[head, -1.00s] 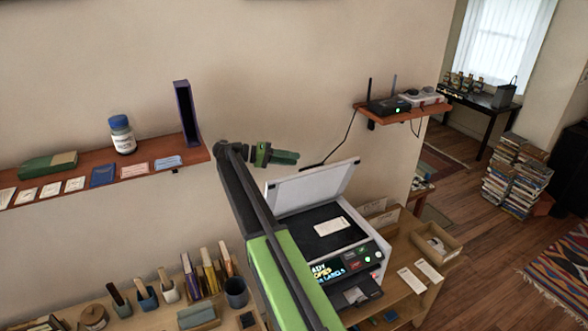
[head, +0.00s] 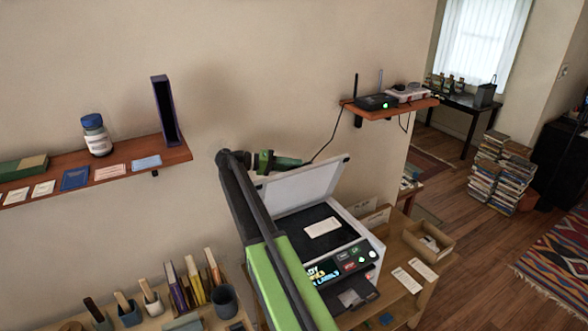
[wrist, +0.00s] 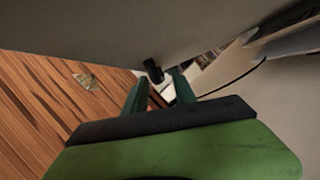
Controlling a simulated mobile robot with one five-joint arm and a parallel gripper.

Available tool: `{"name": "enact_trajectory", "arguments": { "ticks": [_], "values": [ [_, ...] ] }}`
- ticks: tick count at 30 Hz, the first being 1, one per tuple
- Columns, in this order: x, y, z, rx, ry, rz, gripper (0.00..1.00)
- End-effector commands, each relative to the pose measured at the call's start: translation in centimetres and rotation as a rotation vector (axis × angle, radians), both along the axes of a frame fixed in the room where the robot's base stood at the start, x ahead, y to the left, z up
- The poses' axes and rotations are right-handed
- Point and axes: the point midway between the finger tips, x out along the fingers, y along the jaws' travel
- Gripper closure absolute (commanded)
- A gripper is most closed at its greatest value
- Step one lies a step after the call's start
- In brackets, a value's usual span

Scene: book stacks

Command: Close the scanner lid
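The scanner (head: 325,240) stands on a wooden unit. Its pale lid (head: 305,188) is raised and leans back toward the wall, showing the dark bed with a white card (head: 322,227) on it. My gripper (head: 303,162) is close to the wall, just above the lid's top edge in the head view; I cannot tell whether it touches the lid. In the wrist view my gripper (wrist: 160,88) has its two green fingers apart with no held object clear between them. A small dark object shows beyond the fingertips.
A wall shelf (head: 410,110) with a black router (head: 376,102) and hanging cable is right of my gripper. Another shelf (head: 110,170) with a jar and purple holder is at left. Pots and books stand below left; a tray (head: 428,240) is right of the scanner.

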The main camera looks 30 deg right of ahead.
Motion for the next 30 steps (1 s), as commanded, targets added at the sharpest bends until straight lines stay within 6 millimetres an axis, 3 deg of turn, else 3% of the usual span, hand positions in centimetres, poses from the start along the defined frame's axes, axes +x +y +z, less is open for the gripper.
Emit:
{"name": "enact_trajectory", "arguments": {
  "ticks": [8, 16, 30],
  "values": [
    [-0.29, -0.76, -0.16, 0.0, 0.001, 0.002, 0.67],
    [-0.27, -0.69, -0.15, 0.0, 0.001, 0.002, 1.0],
    [-0.22, -0.59, -0.15, 0.0, 0.001, 0.003, 1.0]
  ]
}}
